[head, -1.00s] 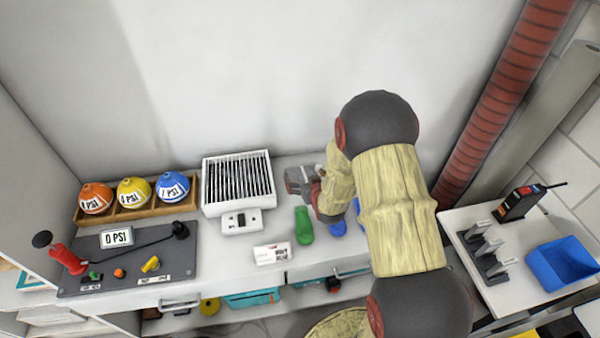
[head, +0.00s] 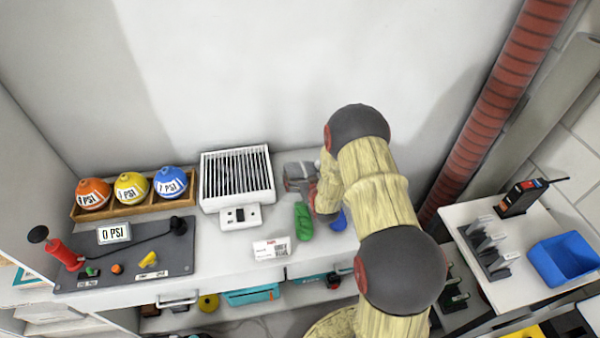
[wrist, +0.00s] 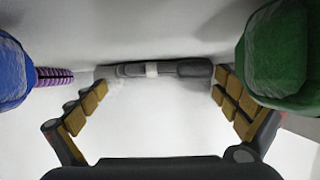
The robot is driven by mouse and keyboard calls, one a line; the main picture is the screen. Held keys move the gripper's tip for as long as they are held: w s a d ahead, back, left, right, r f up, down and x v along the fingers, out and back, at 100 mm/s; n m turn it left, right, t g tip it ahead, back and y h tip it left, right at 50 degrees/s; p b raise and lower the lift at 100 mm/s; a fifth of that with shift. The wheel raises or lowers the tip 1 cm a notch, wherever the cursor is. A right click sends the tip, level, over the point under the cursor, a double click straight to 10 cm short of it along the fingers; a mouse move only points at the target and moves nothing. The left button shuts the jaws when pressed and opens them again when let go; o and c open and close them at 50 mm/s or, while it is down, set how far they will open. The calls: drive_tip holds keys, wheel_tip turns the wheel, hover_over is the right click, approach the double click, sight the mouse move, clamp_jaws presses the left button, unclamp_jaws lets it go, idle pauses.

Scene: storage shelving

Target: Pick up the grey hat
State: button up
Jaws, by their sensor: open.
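My gripper (wrist: 160,86) is open in the wrist view, its padded fingers spread left and right. A long dark grey object (wrist: 193,68) with a pale band lies across the gap, just beyond the fingertips. Its shape does not let me tell whether it is the grey hat, and no other grey hat shows clearly. A blue object (wrist: 14,68) is at the left edge and a green object (wrist: 278,55) at the right. In the head view, my gripper (head: 300,178) is over the worktop, partly hidden by my arm.
In the head view, a green object (head: 303,222) and a blue object (head: 339,221) lie close by my gripper. A white slatted box (head: 209,181) stands to the left, a white labelled card (head: 271,249) in front. The wall (head: 250,70) is close behind.

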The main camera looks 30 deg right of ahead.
drive_tip(key=shift+w, duration=0.15)
drive_tip(key=c, duration=0.3)
drive_tip(key=c, duration=2)
